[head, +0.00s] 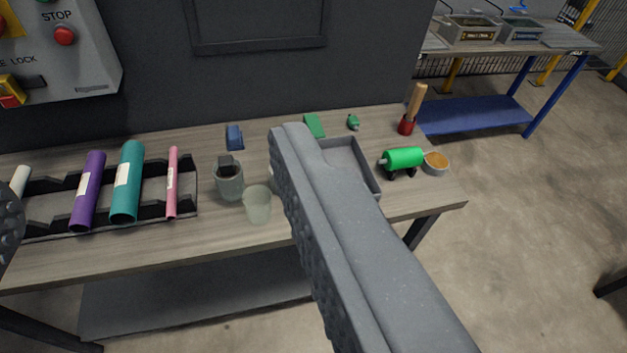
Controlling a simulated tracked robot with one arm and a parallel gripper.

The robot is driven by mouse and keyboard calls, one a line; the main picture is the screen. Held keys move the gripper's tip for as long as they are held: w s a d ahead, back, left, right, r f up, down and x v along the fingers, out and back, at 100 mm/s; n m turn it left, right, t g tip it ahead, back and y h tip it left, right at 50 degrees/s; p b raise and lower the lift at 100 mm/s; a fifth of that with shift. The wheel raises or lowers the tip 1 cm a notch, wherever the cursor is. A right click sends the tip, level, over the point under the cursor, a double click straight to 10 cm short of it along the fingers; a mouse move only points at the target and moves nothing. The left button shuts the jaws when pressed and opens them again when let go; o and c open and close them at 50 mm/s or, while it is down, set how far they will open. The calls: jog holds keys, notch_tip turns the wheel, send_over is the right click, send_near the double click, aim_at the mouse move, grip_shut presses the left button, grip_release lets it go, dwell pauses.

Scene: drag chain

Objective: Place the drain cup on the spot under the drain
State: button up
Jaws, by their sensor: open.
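A translucent pale cup (257,206), which looks like the drain cup, stands upright near the workbench's front edge. Beside it is a grey cup (230,182) with a dark object in its top. My gripper (148,190) is open: one large grey finger crosses the middle of the head view, and part of the other shows at the left edge. The right finger covers bench just right of the translucent cup. Nothing shows held between the fingers. No drain or marked spot can be made out; the finger hides part of the bench.
A black rack (150,205) holds purple, teal and pink rolls at left. Right of the finger are a grey tray (362,160), a green cylinder (404,158), a small orange-filled bowl (436,164) and a wooden-handled brush (412,108). A control box (70,60) hangs above the bench.

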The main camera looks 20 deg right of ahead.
aim_at(254, 210)
jog(key=w+a+f+m+y+p, duration=0.1)
jog(key=w+a+f+p, duration=0.25)
jog(key=w+f, duration=0.55)
jog(key=w+a+f+m+p, duration=0.15)
jog(key=w+a+f, duration=0.25)
jog(key=w+f, duration=0.45)
jog(key=w+d+f+m+g+h+p, duration=0.1)
jog(key=d+f+h+p, duration=0.25)
jog(key=f, duration=0.85)
jog(key=w+d+f+m+g+h+p, duration=0.15)
jog(key=d+f+h, duration=0.25)
jog(key=f, duration=0.8)
jog(key=shift+y, duration=0.25)
jog(key=x, duration=0.6)
jog(key=shift+w+f+b, duration=0.35)
jog(key=shift+b, duration=0.05)
jog(key=shift+b+x, duration=0.55)
jog(key=shift+x, duration=2.2)
jog(key=shift+a, duration=0.15)
jog(key=c, duration=0.8)
jog(key=shift+r, duration=0.2)
jog(key=shift+c, duration=0.2)
